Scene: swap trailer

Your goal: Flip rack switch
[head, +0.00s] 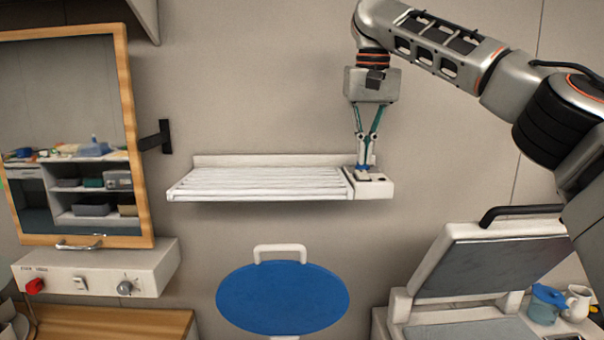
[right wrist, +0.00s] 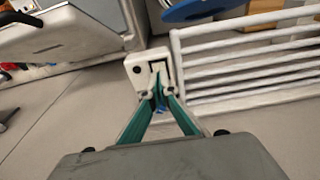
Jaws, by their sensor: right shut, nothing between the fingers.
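A white slatted rack (head: 262,182) is mounted on the wall in the middle of the head view. A white switch box (head: 376,188) sits at its right end. My right gripper (head: 364,168) points down at this box, its green fingers closed together with nothing between them. In the right wrist view, the fingertips (right wrist: 160,97) overlap the switch box (right wrist: 135,66) and hide part of its top, with the rack's bars (right wrist: 240,62) to the right. Whether the tips touch the switch, and which way it is set, I cannot tell. My left gripper is not in view.
A wood-framed mirror or window (head: 125,110) is at the left, above a white control box (head: 100,275) with a red knob. A press-like machine with a raised lid (head: 490,265) is at the lower right.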

